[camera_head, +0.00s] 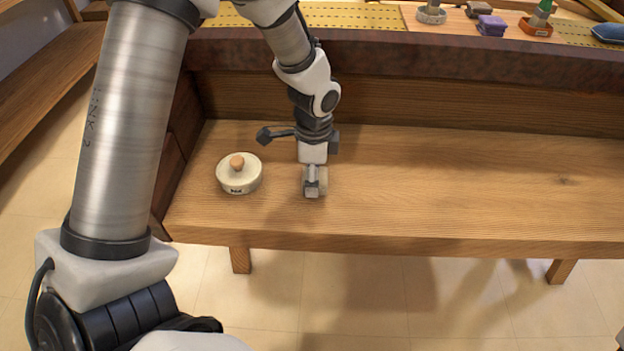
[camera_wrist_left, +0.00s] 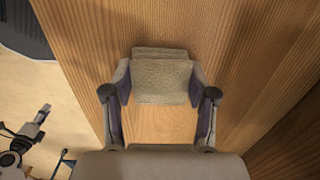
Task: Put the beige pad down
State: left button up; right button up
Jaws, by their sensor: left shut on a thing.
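The beige pad (camera_wrist_left: 162,80) is between the two fingers of my left gripper (camera_wrist_left: 161,90) in the left wrist view. Its face looks rough and textured. In the head view my left gripper (camera_head: 315,184) points down at the wooden bench (camera_head: 450,190), near its front edge. The gripper is shut on the pad, which is mostly hidden there behind the fingers. The pad is at or just above the bench top; I cannot tell whether it touches. My right gripper is not in view.
A round cream tin (camera_head: 239,178) with a wooden knob stands left of my left gripper. The bench to the right is clear. A raised shelf behind holds a purple block (camera_head: 491,26), an orange-based item (camera_head: 536,27) and a blue item (camera_head: 608,33).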

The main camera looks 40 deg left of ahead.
pick_arm(q)
jog(key=shift+s+a, duration=0.15)
jog(key=o, duration=1.1)
jog(key=shift+f, duration=0.1)
notch_tip(320, 180, up, 12)
jog(key=p, duration=0.2)
jog(key=shift+r+p, duration=0.2)
jog(key=shift+p, duration=0.2)
